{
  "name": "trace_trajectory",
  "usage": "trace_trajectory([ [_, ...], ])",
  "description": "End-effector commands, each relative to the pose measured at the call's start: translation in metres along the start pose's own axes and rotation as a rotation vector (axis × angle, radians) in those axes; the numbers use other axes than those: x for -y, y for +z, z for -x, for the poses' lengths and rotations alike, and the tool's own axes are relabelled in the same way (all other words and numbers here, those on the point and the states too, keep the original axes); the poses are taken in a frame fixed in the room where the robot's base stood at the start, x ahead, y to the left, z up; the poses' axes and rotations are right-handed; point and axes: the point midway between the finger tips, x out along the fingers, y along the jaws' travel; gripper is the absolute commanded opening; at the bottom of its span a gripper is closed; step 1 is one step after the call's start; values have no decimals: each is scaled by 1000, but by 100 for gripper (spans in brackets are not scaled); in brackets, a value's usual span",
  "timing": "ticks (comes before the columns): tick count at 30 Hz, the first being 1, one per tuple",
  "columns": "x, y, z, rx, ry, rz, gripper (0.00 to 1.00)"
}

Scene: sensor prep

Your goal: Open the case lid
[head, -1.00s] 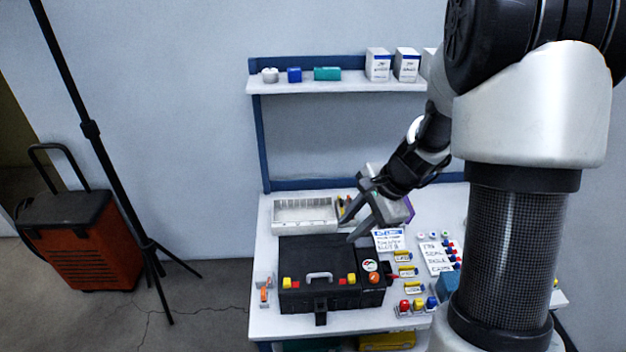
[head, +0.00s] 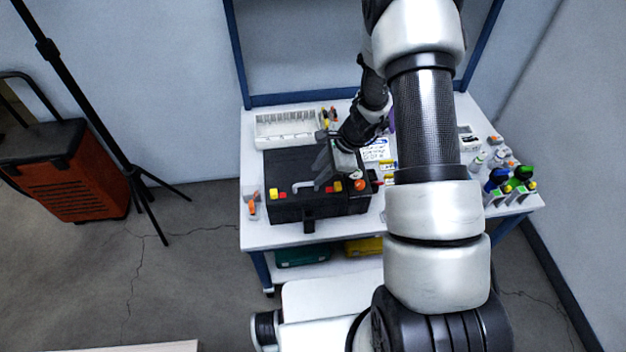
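The black case (head: 290,208) sits near the front left of the white workbench. Its dark lid (head: 290,165) looks shut, with a light grey handle (head: 303,186), yellow and red latches and a black tab at the front. My gripper (head: 322,172) is over the right part of the lid, its fingers pointing down and to the left. The fingers look apart with nothing between them. I cannot tell whether they touch the lid. My arm hides the bench's middle right.
A white compartment tray (head: 287,129) stands behind the case. An orange-and-white item (head: 252,203) lies left of it. Bottles (head: 500,158) and green-and-blue-topped items (head: 521,173) are at the bench's right. A black stand (head: 110,140) and orange tool cart (head: 78,180) stand on the floor left.

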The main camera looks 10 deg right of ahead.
Motion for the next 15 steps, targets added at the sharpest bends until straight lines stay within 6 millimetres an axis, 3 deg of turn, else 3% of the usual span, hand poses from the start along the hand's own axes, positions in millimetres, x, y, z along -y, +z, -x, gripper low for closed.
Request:
trace_trajectory([
  [1,-1,0,-12,0,3,0,29],
  [6,0,0,-36,1,2,1,29],
  [15,0,0,-49,-1,0,1,29],
])
